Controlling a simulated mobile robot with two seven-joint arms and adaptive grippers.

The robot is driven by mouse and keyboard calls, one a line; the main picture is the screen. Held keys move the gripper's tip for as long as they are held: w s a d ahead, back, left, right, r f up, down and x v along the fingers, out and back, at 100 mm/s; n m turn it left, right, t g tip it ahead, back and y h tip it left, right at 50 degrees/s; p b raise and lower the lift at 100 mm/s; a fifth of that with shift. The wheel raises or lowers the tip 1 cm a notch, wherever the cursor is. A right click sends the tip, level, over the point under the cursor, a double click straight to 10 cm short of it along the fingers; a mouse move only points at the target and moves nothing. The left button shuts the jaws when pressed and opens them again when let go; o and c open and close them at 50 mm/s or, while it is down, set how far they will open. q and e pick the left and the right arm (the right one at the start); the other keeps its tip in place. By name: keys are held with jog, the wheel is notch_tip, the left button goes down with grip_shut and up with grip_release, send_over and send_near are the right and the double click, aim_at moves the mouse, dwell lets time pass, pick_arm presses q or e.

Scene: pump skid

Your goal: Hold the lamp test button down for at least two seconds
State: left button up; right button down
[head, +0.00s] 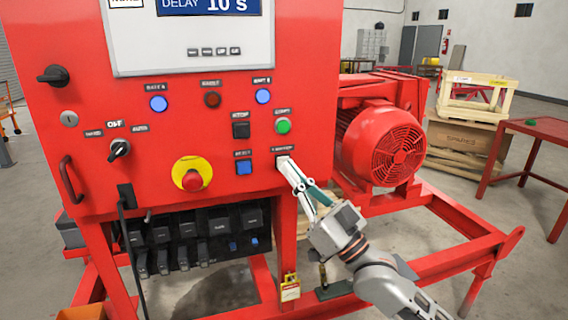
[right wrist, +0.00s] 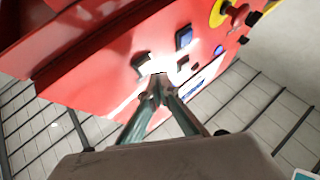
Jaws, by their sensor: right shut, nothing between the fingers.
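The lamp test button (head: 281,160) is at the lower right of the red control panel (head: 225,130), under a small dark label. It looks white in the head view, and a bright white patch shows at the fingertips in the right wrist view. My right gripper (head: 290,171) is shut and empty, with its fingertips at the button. In the right wrist view the closed fingertips (right wrist: 157,82) overlap the white patch and partly hide it. I cannot tell whether the button is pressed in. My left gripper is not in view.
Near the button are a blue square button (head: 244,167), a black button (head: 241,130), a green button (head: 283,126) and a red emergency stop (head: 192,180) on yellow. Two blue lamps glow; the middle lamp (head: 212,99) is dark red. A red motor (head: 385,145) stands right.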

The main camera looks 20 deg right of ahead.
jog(key=shift+w, duration=0.15)
jog(key=shift+w, duration=0.3)
jog(key=shift+w, duration=0.4)
dwell(2.2)
jog(key=shift+s, duration=0.1)
dwell(1.7)
jog(key=shift+s+p, duration=0.55)
jog(key=shift+s, duration=0.2)
jog(key=s+p, duration=0.2)
jog(key=s, duration=0.3)
jog(key=shift+d, duration=0.1)
